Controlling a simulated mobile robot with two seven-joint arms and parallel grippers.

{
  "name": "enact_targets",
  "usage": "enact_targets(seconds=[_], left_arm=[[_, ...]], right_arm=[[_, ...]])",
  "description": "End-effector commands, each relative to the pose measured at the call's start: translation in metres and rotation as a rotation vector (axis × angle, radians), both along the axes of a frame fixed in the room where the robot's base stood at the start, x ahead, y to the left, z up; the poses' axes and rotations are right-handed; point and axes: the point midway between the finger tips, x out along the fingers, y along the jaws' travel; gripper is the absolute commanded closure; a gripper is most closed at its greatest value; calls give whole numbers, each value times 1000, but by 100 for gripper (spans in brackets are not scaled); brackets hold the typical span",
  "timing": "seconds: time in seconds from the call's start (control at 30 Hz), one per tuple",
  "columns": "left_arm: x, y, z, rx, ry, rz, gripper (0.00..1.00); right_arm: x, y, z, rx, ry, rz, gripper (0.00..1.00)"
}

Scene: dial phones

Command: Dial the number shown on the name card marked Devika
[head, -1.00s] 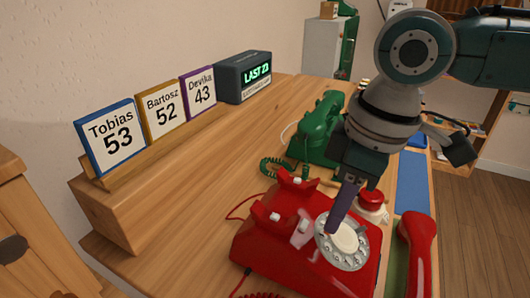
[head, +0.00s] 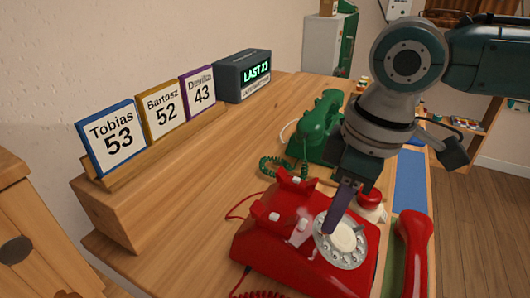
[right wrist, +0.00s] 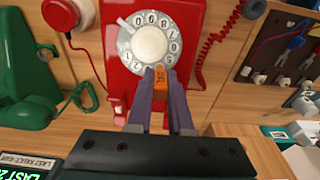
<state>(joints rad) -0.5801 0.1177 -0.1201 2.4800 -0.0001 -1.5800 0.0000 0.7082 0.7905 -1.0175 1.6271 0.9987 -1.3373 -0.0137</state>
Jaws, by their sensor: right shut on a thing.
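The Devika card (head: 200,88), purple-framed, reads 43. The red phone (head: 285,262) has a white rotary dial (head: 341,240), which also shows in the right wrist view (right wrist: 149,44). Its red handset (head: 413,250) lies off the cradle, to the right. My right gripper (head: 332,226) has purple fingers and reaches down over the dial. In the right wrist view, its fingers (right wrist: 160,100) are shut on a small orange piece (right wrist: 160,78), whose tip is at the dial's lower edge; contact with a hole cannot be told. My left gripper is not in view.
The Tobias card (head: 110,138) reads 53 and the Bartosz card (head: 164,109) reads 52. A dark display box (head: 243,77) shows LAST with a number, apparently 23. A green phone (head: 318,130) stands behind the red one. A red button (head: 370,198) sits beside the dial.

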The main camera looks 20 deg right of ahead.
Motion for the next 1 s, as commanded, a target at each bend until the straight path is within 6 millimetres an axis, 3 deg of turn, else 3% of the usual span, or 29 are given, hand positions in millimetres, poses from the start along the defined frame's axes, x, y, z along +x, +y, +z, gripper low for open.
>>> enact_targets(seconds=[0.67, 1.0], left_arm=[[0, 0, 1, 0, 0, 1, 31], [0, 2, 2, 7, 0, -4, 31]], right_arm=[[2, 2, -6, 0, 0, 0, 100], [12, -4, -4, 0, 0, 0, 100]])
